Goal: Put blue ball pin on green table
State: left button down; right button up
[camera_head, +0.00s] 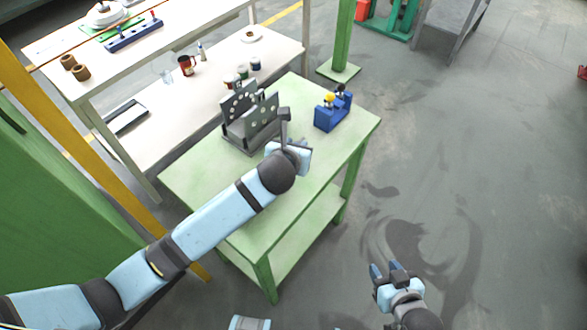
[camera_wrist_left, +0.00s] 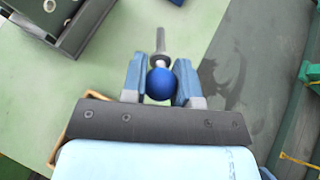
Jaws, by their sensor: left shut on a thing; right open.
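In the left wrist view my left gripper (camera_wrist_left: 161,85) is shut on the blue ball pin (camera_wrist_left: 162,84). The blue ball sits between the fingers, and the pin's grey shaft points away from the palm. The green table (camera_head: 203,183) stands in the middle of the head view, and its pale green top (camera_wrist_left: 112,68) shows beyond the fingers in the wrist view. My left gripper (camera_head: 298,148) is over the table, and the arm hides the pin there. I cannot tell the pin's height above the top. My right gripper (camera_head: 390,270) is open and empty, over the floor right of the table.
A grey holder with holes (camera_head: 250,120) stands on the green table, left of my left gripper. A blue block with a yellow knob (camera_head: 332,112) stands at the back right. The table's near part is clear. White tables (camera_head: 150,140) with cups stand behind left.

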pick_arm(q)
notch_tip(320, 180, down, 6)
jog(key=shift+r, duration=0.2)
notch_tip(320, 180, down, 4)
jog(key=shift+r+b, duration=0.25)
jog(key=shift+b, duration=0.1)
jog(key=shift+f, duration=0.4)
pick_arm(e)
jog(key=shift+d+f, duration=0.1)
jog(key=shift+f, duration=0.4)
jog(key=shift+r, duration=0.1)
pick_arm(q)
jog(key=c, duration=0.9)
grip_release()
jog(key=shift+f, duration=0.1)
pick_arm(e)
jog(key=shift+f, duration=0.2)
pick_arm(q)
jog(key=v, duration=1.2)
jog(key=shift+p, duration=0.3)
pick_arm(e)
jog(key=shift+r, duration=0.45)
jog(key=shift+f, duration=0.1)
